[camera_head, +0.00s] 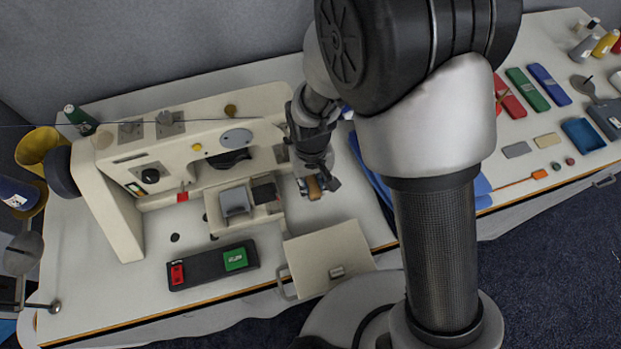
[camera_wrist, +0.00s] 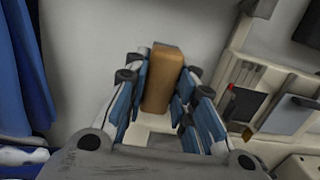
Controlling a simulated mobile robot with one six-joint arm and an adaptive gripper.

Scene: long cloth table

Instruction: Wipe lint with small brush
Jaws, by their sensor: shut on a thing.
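My gripper (camera_head: 318,185) is shut on a small brush, of which a brown wooden block-like part (camera_wrist: 162,78) shows between the blue-padded fingers in the wrist view. The brush also shows as a small brown piece (camera_head: 313,188) in the head view. It is held over the white table, just right of the sewing machine's free arm. The white sewing machine (camera_head: 118,205) stands at the left, and part of it shows at the right of the wrist view (camera_wrist: 245,75). The bristles are hidden or too small to make out. I cannot pick out any lint.
A black tray (camera_head: 205,267) with red and green items lies in front of the machine. An open pale panel (camera_head: 312,262) is right of it. Blue cloth (camera_head: 368,165) lies right of my gripper. Coloured packets (camera_head: 527,88) and spools (camera_head: 605,43) sit at the far right.

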